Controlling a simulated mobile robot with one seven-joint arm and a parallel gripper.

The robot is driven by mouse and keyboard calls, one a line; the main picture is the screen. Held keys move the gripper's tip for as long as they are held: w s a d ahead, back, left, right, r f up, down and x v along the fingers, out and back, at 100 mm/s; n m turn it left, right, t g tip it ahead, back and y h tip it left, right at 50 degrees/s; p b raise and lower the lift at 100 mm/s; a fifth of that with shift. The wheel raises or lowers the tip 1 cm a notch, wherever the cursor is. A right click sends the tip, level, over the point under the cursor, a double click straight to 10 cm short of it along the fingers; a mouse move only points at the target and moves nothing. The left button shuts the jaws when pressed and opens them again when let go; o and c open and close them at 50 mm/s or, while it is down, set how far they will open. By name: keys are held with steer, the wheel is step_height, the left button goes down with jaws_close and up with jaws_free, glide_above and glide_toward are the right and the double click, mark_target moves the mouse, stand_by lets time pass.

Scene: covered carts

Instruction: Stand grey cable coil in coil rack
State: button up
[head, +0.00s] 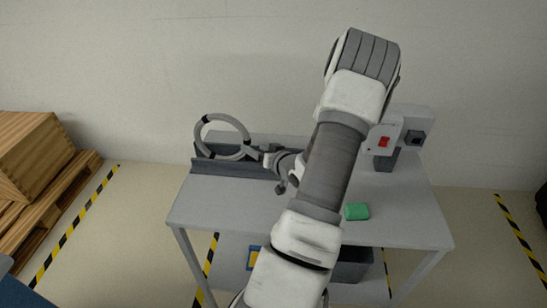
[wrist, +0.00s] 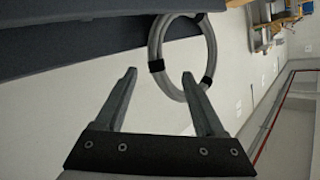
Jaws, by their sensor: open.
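The grey cable coil (head: 223,117) is a ring with black bands, standing upright in the dark grey coil rack (head: 232,169) at the table's back left. The rack's front wall hides the coil's bottom edge. My gripper (head: 262,153) is just right of the coil with its jaws open. In the wrist view, the coil (wrist: 155,42) is just beyond the open fingers (wrist: 158,75), and one black band shows between the fingertips. The right fingertip overlaps the ring's edge in the picture; I cannot tell whether they touch. The rack (wrist: 70,38) fills the wrist view's upper left.
The grey table (head: 225,205) carries a green cylinder (head: 356,212) right of my arm and a grey device with a red switch (head: 384,142) at the back right. A dark bin (head: 353,266) is below. A wooden crate on a pallet (head: 40,205) is at left.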

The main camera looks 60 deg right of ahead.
steer(key=v, duration=1)
steer(key=shift+s, duration=0.25)
steer(key=shift+w+a+r, duration=0.1)
